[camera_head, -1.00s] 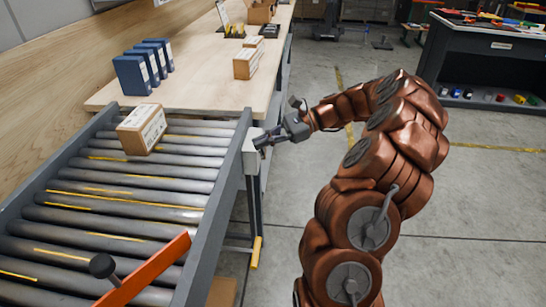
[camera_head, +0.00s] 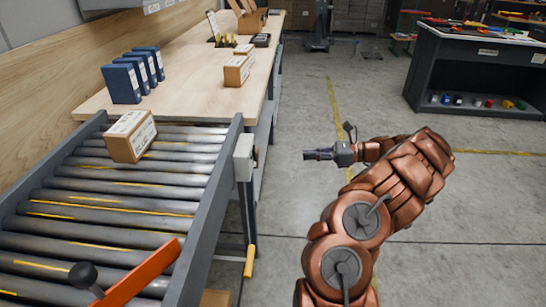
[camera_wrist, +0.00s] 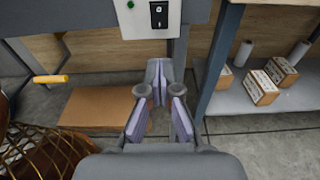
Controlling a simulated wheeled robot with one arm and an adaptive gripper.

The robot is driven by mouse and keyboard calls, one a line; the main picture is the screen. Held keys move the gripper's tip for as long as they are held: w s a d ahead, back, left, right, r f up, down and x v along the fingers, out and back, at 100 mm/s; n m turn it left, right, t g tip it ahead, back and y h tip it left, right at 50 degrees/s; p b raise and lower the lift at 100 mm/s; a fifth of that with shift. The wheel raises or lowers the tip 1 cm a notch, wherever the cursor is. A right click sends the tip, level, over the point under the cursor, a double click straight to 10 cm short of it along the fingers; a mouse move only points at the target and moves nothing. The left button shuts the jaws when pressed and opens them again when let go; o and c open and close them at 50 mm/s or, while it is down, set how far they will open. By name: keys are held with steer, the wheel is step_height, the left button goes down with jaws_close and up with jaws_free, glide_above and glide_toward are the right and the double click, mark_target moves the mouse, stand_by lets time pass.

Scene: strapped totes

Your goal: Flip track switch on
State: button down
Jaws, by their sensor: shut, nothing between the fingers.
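The switch box (camera_head: 244,157) is a pale box on the side rail at the end of the roller track (camera_head: 110,208). In the wrist view, its front (camera_wrist: 172,30) is at the top, with a black rocker switch (camera_wrist: 158,14) and a small green light or button (camera_wrist: 130,4). I cannot tell which way the rocker is set. My gripper (camera_head: 307,155) is shut and empty, to the right of the box with a clear gap. In the wrist view, my gripper's fingertips (camera_wrist: 160,68) lie below the switch, touching nothing.
A carton (camera_head: 130,136) sits on the rollers. An orange bar (camera_head: 143,272) with a black knob crosses the near end. A yellow handle (camera_head: 250,262) hangs below the rail. A workbench (camera_head: 180,90) with blue binders continues behind. Open floor (camera_head: 300,105) lies to the right.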

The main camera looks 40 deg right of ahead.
steer(key=x, duration=1.4)
steer(key=shift+w+a, duration=0.2)
stand_by(0.3)
steer(key=s+d+f+p, duration=0.1)
steer(key=s+d+f, duration=0.1)
steer(key=s+d, duration=0.7)
steer(key=shift+d, duration=0.8)
